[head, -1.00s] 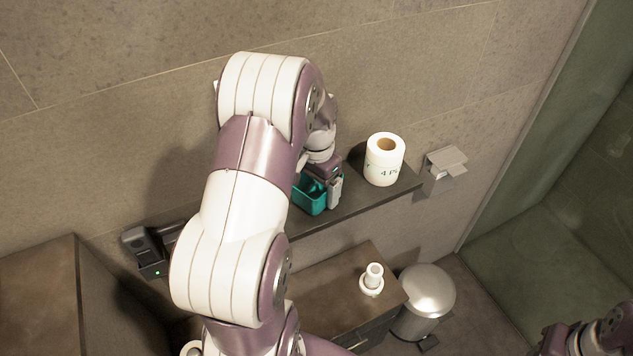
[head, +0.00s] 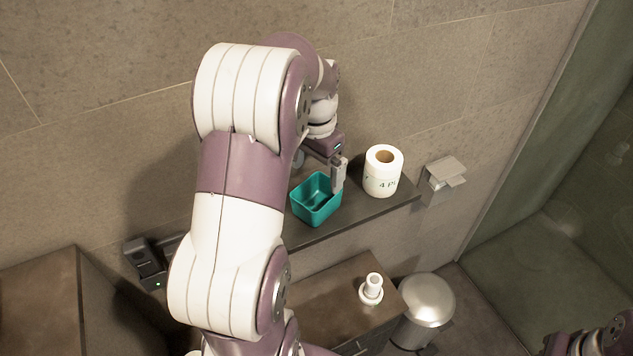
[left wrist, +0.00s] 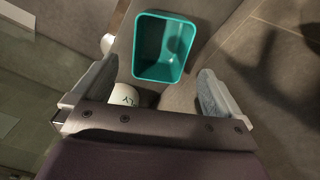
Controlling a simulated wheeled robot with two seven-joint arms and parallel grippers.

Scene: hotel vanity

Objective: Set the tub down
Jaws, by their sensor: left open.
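The teal tub (head: 316,207) stands upright and empty on the dark wall shelf (head: 350,222), left of the paper roll. It also shows in the left wrist view (left wrist: 163,75), beyond the fingertips. My left gripper (head: 338,172) is open above the tub's back right side, apart from it as far as I can tell. In the left wrist view its two fingers (left wrist: 155,88) are wide apart with nothing between them. Only a part of my right arm shows at the bottom right corner of the head view; its gripper cannot be made out.
A white paper roll (head: 383,171) stands on the shelf close to the left gripper. A metal holder (head: 443,175) is on the wall at the right. Below are a brown cabinet (head: 330,295) with a white object (head: 371,289), and a metal bin (head: 428,300). A dark device (head: 148,262) sits at the left.

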